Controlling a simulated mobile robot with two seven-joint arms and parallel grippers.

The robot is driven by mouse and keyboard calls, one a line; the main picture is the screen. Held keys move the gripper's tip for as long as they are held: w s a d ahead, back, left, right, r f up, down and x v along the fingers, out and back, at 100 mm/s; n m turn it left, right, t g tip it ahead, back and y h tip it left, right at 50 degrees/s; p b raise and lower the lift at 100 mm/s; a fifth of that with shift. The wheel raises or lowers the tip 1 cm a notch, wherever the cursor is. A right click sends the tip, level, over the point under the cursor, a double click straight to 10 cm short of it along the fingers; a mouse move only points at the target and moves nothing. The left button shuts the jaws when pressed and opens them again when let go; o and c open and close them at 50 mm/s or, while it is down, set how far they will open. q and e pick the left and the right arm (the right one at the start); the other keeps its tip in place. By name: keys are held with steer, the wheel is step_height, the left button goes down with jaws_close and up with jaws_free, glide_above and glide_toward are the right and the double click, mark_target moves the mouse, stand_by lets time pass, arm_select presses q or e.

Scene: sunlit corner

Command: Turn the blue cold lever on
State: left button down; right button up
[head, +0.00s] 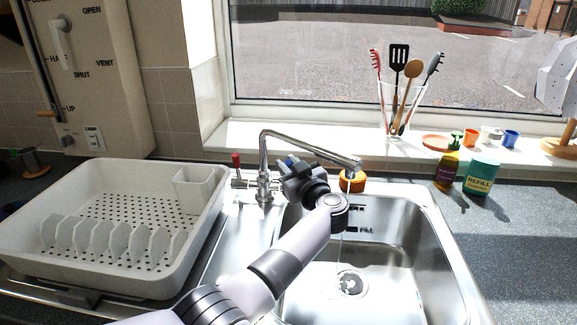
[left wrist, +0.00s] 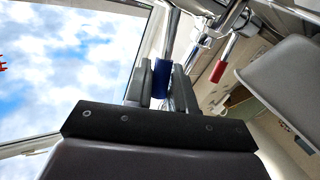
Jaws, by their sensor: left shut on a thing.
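The chrome tap (head: 265,165) stands at the back edge of the steel sink, its spout reaching right over the basin. The blue cold lever (left wrist: 162,78) shows in the left wrist view between the two fingers of my left gripper (left wrist: 160,90). In the head view my left gripper (head: 290,167) is at the right side of the tap, shut on the blue lever and hiding most of it. The red lever (head: 236,160) stands upright on the tap's left side. A thin stream of water (head: 342,235) seems to fall from the spout toward the drain.
A white dish rack (head: 105,185) stands left of the sink (head: 440,225). An orange round thing (head: 353,182) sits behind the basin. A soap bottle (head: 448,167) and a teal refill tub (head: 481,177) stand at right. A glass of utensils (head: 388,120) is on the windowsill.

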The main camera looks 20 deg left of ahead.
arm_select(q)
steer(key=y+b, duration=0.1)
steer(key=s+f+n+t+b, duration=0.1)
steer(key=shift+s+d+y+b, duration=0.25)
steer(key=shift+s+y+b, duration=0.05)
steer(key=shift+y, duration=0.1)
arm_select(e)
step_height(320, 180, down, 3)
steer(key=shift+r, duration=0.15)
arm_select(q)
steer(key=c, duration=1.1)
jaws_free()
steer(key=shift+o, duration=0.2)
steer(key=shift+s+d, duration=0.1)
arm_select(e)
steer(key=shift+d+r, duration=0.1)
